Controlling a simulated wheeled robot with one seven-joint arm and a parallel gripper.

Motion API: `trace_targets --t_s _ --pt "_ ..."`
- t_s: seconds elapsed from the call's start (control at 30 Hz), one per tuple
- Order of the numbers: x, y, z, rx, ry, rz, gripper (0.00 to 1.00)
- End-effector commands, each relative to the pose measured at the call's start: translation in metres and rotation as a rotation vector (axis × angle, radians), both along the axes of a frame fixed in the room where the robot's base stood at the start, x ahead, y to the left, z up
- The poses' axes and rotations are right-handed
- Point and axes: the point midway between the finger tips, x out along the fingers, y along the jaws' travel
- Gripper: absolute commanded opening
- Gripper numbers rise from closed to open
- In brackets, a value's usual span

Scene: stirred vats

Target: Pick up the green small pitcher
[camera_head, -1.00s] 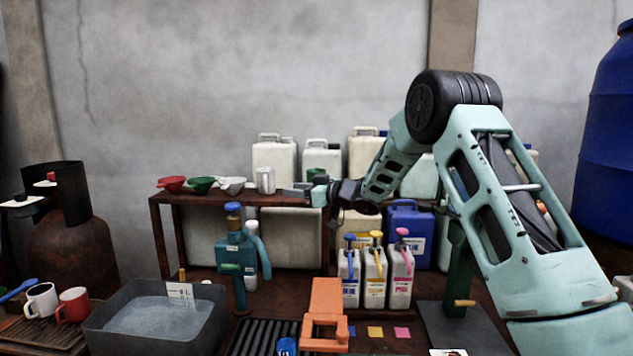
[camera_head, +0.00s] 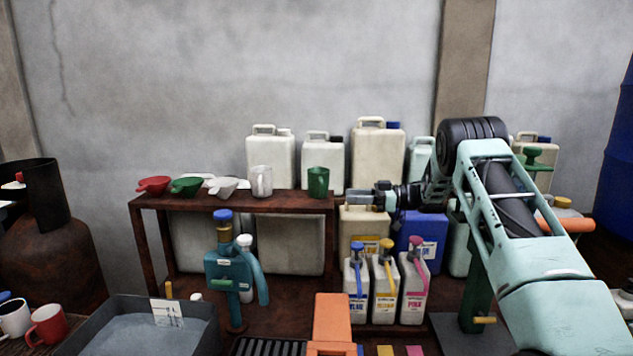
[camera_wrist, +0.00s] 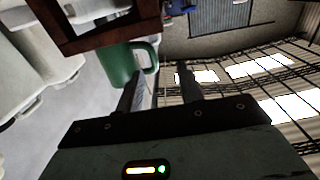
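The green small pitcher (camera_head: 318,182) stands upright on the right end of the brown shelf (camera_head: 285,203), next to a silver pitcher (camera_head: 261,181). My gripper (camera_head: 352,198) is just right of it, a little lower, pointing left, and apart from it in the head view. In the wrist view the view is turned, and the green small pitcher (camera_wrist: 115,65) shows with its handle beside the fingers. My gripper (camera_wrist: 157,84) has its two fingers spread with nothing between them. One finger overlaps the pitcher's edge in the picture; I cannot tell whether they touch.
Red (camera_head: 153,185), green (camera_head: 186,186) and white (camera_head: 222,186) funnels lie on the shelf's left part. Pale canisters (camera_head: 377,152) stand behind. Pump bottles (camera_head: 384,285) and a blue canister (camera_head: 420,240) stand below my arm. A teal hand pump (camera_head: 228,268) stands in front of the shelf.

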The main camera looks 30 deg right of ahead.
Motion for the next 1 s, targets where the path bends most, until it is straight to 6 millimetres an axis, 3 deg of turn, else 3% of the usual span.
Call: trace_targets --t_s 0.17,0.5,0.77,1.0 --pt "0.001 0.003 0.000 0.003 0.004 0.011 0.37" --pt "0.032 0.046 0.002 0.002 0.003 0.011 0.37" --pt "0.042 0.057 0.002 0.002 0.003 0.009 0.37" --pt "0.065 0.081 0.008 0.002 0.003 0.012 0.37"
